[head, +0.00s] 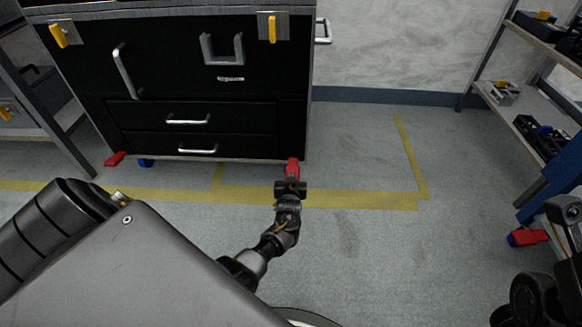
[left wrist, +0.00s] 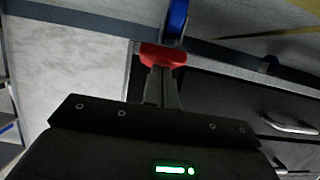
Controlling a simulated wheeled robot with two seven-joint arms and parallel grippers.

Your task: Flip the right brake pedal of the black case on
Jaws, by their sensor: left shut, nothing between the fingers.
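The black case (head: 255,105) stands at the back left with drawers and silver handles. Its right brake pedal (head: 292,168) is red and sits at the lower right corner. My left gripper (head: 290,184) is shut and empty, right at this pedal in the head view. In the left wrist view, the red pedal (left wrist: 163,56) lies just beyond the shut fingertips (left wrist: 160,77), in front of a blue wheel (left wrist: 176,18). I cannot tell for sure whether they touch. The fingers partly hide the pedal.
The case's left red pedal (head: 115,158) sits beside a blue wheel (head: 146,162). A blue-framed rack with another red pedal (head: 528,237) stands at the right. Grey floor with yellow tape (head: 365,198) is clear between the case and the rack.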

